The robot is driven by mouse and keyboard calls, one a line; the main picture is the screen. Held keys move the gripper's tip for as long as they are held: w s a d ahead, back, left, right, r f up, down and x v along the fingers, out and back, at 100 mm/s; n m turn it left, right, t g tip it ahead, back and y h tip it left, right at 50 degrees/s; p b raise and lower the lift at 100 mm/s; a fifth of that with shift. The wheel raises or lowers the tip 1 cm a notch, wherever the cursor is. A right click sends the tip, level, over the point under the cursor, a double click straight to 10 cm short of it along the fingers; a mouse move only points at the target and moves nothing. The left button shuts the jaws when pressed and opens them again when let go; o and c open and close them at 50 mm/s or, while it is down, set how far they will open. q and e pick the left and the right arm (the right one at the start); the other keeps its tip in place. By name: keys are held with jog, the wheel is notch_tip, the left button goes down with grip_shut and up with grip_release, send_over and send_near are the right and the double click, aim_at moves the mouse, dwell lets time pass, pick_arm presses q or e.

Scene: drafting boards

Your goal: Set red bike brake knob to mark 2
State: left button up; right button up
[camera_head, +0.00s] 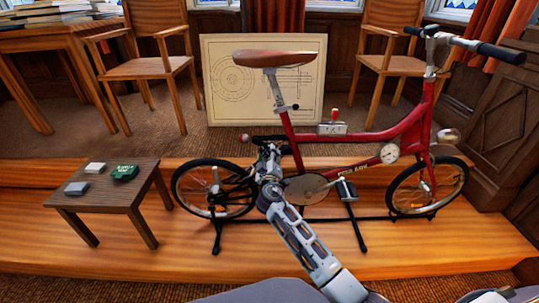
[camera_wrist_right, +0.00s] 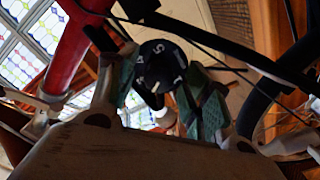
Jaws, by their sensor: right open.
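The red bike (camera_head: 400,125) stands on a black stand on the wooden platform. My right gripper (camera_head: 268,158) is at the bike's rear, by the frame and rear wheel. In the right wrist view, a round black knob (camera_wrist_right: 160,66) with white digits on its face lies between the two green-padded fingers of my right gripper (camera_wrist_right: 166,92). The fingers are open, one on each side of the knob; I cannot tell whether they touch it. The digits are small and turned, and I cannot tell which mark is set. The knob is hidden by the gripper in the head view. My left gripper does not show.
A small wooden table (camera_head: 105,196) with several small boxes stands left of the bike. A grey box with a red lever (camera_head: 332,127) is by the bike's frame. A framed drawing board (camera_head: 228,80) and chairs stand behind. The bike's tubes and cables are close around the right gripper.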

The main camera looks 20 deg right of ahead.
jog(key=c, duration=1)
jog(key=shift+c, duration=0.2)
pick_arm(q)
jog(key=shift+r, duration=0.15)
pick_arm(e)
jog(key=shift+n, duration=0.3)
jog(key=shift+r+n+p, duration=0.1)
jog(key=shift+n+p, duration=0.35)
jog(key=shift+n, duration=1.05)
jog(key=shift+n+p, duration=0.5)
jog(key=shift+n, duration=0.5)
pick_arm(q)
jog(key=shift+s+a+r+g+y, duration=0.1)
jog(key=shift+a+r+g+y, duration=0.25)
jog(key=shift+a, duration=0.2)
